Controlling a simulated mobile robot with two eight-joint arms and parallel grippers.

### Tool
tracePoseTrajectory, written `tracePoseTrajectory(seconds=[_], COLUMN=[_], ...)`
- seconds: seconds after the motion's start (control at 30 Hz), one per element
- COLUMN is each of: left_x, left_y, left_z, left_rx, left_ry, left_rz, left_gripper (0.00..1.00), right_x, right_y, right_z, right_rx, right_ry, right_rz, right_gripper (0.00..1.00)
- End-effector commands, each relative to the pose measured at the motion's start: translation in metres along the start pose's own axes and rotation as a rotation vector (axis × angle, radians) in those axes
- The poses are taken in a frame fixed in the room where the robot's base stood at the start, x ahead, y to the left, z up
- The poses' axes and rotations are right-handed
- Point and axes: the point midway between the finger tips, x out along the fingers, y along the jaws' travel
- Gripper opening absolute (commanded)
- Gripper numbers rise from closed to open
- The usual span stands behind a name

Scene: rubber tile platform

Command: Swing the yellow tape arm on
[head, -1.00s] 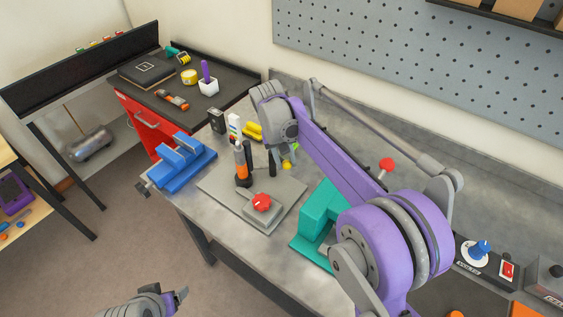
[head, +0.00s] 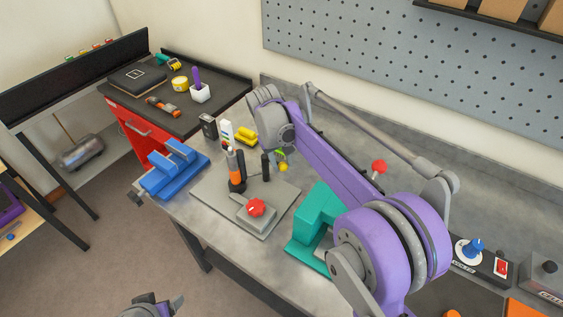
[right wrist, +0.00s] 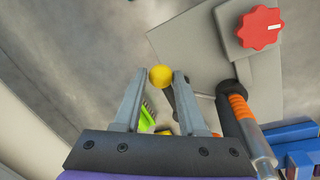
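A yellow ball knob (head: 283,167) shows just under my right gripper. It looks like the tip of the yellow tape arm, but the arm itself is hidden or too small to tell. In the right wrist view the yellow ball (right wrist: 160,76) lies between the two fingertips of my right gripper (right wrist: 160,73), with a gap on both sides; contact does not show. The right gripper is open and empty; in the head view its fingers are mostly hidden behind my wrist. My left gripper (head: 172,305) is only partly in view at the bottom, away from the bench.
A grey plate (head: 216,205) with a red knob (head: 256,207) and an orange-black handled tool (head: 236,170) stands beside the knob. A green brush (right wrist: 146,119) lies near my fingers. A blue vise (head: 172,168) and teal block (head: 315,220) stand on the bench.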

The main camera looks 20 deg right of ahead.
Motion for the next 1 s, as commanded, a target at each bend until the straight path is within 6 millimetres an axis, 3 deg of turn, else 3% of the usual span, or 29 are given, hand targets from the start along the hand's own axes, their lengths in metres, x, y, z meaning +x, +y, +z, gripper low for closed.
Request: tracePoseTrajectory(seconds=[0.03, 0.13, 0.47, 0.57, 1.0], left_x=[0.000, 0.000, 0.000, -0.001, -0.007], left_y=[0.000, 0.000, 0.000, 0.000, 0.000], left_z=[0.000, 0.000, 0.000, -0.001, -0.007], left_rx=[0.000, 0.000, 0.000, 0.000, 0.000], left_ry=[0.000, 0.000, 0.000, 0.001, 0.006], left_rz=[0.000, 0.000, 0.000, 0.000, 0.000], left_gripper=[0.75, 0.75, 0.75, 0.75, 0.75], right_x=[0.000, 0.000, -0.003, -0.014, -0.095], right_y=[0.000, 0.000, 0.000, 0.000, 0.000], right_z=[0.000, 0.000, 0.000, 0.000, 0.000], right_rx=[0.001, 0.001, 0.001, 0.001, 0.001], right_ry=[0.000, -0.001, -0.001, -0.001, 0.000], right_rz=[0.000, 0.000, -0.001, -0.001, -0.001], right_gripper=[0.51, 0.66, 0.66, 0.66, 0.66])
